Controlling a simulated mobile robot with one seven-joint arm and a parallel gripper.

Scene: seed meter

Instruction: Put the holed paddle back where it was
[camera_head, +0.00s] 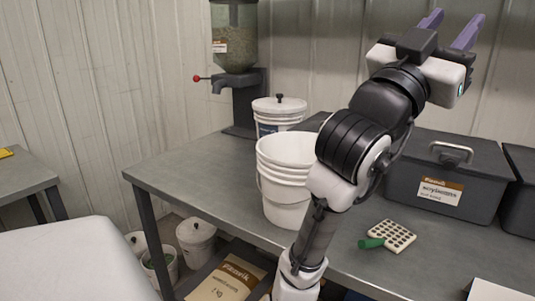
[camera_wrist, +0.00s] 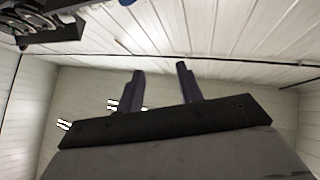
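The holed paddle (camera_head: 392,236) lies flat on the grey metal table (camera_head: 190,170), near its front edge in the head view. It is a cream plate with rows of holes and a short green handle that points left. My gripper (camera_head: 450,30) is raised high above the table, its two purple fingers apart with nothing between them. In the wrist view my gripper (camera_wrist: 160,86) is also empty, and its fingers point up toward the wall and ceiling. The paddle is not in the wrist view.
White buckets (camera_head: 286,205) stand left of the paddle, and a lidded white tub (camera_head: 279,108) is behind them. A seed dispenser (camera_head: 238,85) with a red-knobbed lever stands at the back left. A dark lidded box (camera_head: 447,170) is behind the paddle. The table's left part is clear.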

